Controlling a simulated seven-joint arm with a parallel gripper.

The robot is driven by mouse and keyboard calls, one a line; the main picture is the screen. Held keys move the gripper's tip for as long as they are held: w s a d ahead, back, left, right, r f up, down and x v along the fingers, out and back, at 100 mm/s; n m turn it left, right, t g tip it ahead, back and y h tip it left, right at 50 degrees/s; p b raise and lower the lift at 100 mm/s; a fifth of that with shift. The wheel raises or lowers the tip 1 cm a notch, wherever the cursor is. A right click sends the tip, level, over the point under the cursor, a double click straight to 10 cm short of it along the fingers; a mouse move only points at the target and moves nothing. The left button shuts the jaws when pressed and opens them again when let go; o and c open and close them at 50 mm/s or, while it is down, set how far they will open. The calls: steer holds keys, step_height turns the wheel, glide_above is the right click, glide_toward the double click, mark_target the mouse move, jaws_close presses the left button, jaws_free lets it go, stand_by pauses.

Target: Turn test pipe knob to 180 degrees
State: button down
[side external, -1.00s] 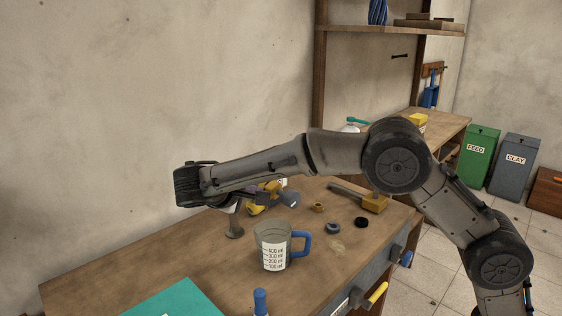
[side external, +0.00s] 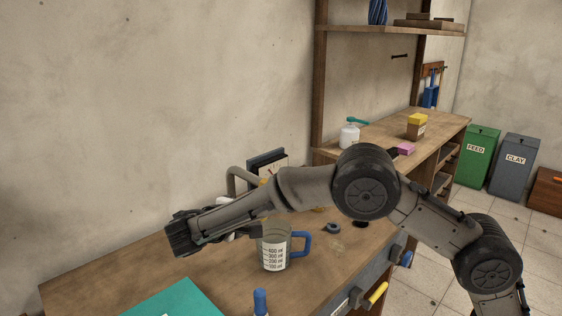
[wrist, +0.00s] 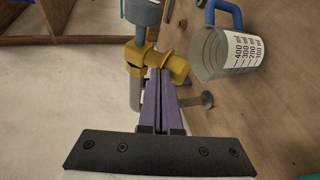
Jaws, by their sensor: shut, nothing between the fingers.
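The yellow pipe fitting (wrist: 178,66) of the test pipe shows in the wrist view, just beyond my fingertips, with a grey cylindrical part (wrist: 143,12) above it. My gripper (wrist: 160,74) has its purple fingers together, with nothing between them. The tips overlap the fitting in the picture; whether they touch it I cannot tell. A round grey foot (wrist: 200,102) is right of the fingers. In the side view, the grey bent pipe (side external: 232,178) rises behind my forearm, which hides the fitting and my fingers. I cannot make out the knob or its angle for certain.
A clear measuring cup (side external: 274,248) with a blue handle stands close in front of the forearm; it also shows in the wrist view (wrist: 222,55). A dial board (side external: 268,166) stands behind the pipe. A teal mat (side external: 180,300) lies at the front. The bench's left side is clear.

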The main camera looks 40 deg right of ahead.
steer(key=shift+d+f, duration=0.35)
steer(key=shift+f, duration=0.4)
steer(key=shift+d+f, duration=0.4)
steer(key=shift+f, duration=0.35)
steer(key=shift+d+f, duration=0.35)
steer(key=shift+f, duration=0.4)
steer(key=shift+d+f, duration=0.15)
